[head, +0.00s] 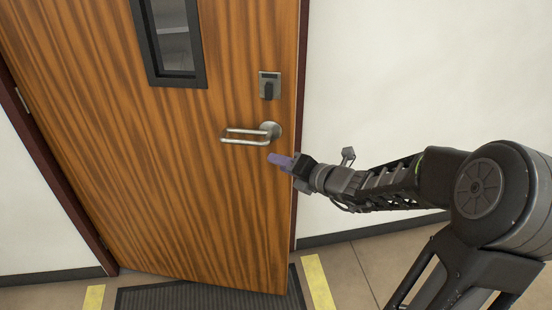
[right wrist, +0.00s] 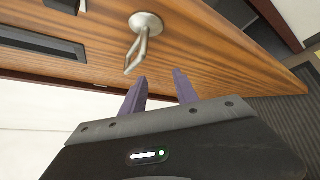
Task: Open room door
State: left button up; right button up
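The wooden room door (head: 160,180) has a silver lever handle (head: 250,134) near its right edge. The door stands slightly ajar, its lower right corner swung out from the wall line toward me. My right gripper (head: 279,160), with purple fingers, is just below and right of the handle's round base. In the right wrist view the two fingers (right wrist: 160,90) are apart with nothing between them. The handle (right wrist: 143,40) lies beyond the fingertips, apart from them, against the door face (right wrist: 220,50). My left gripper is not in view.
A dark lock plate (head: 269,86) sits above the handle, and a narrow window (head: 172,40) is higher on the door. A dark mat (head: 190,296) lies at the door's foot, with yellow floor strips (head: 318,282) beside it. A white wall (head: 400,80) stands to the right.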

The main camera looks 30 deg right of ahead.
jog(key=shift+s+d+r, duration=0.15)
jog(key=shift+s+d, duration=0.1)
jog(key=shift+s, duration=0.35)
dwell(0.4)
